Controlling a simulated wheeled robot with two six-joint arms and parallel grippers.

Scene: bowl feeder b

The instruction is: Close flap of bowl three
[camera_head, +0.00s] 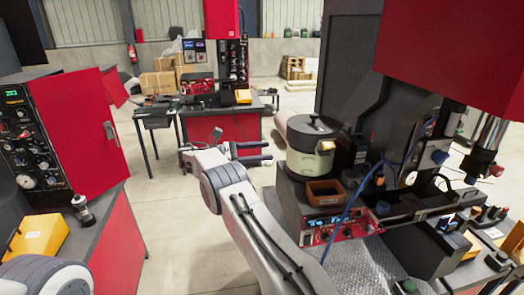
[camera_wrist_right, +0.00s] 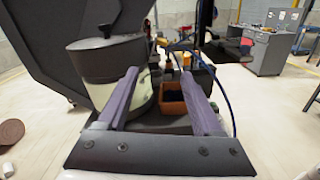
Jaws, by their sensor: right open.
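A round cream bowl unit (camera_head: 325,165) with a black lid (camera_head: 312,126) stands on a dark machine base right of centre. It also shows at the left in the right wrist view (camera_wrist_right: 140,97), its lid on top. No label marks it as bowl three, and I cannot make out which part is its flap. My right gripper (camera_head: 268,153) is left of the bowl unit in the head view. Its two fingers are apart with nothing held between them in the wrist view (camera_wrist_right: 160,73). My left arm shows at the bottom left; its gripper is out of frame.
A brown box (camera_head: 322,191) with dark contents sits in front of the bowl unit. A large dark panel (camera_head: 343,70) rises behind it. A blue cable (camera_head: 345,215) hangs at the right. A red cabinet (camera_head: 82,140) stands at left. Open floor (camera_head: 185,240) lies between.

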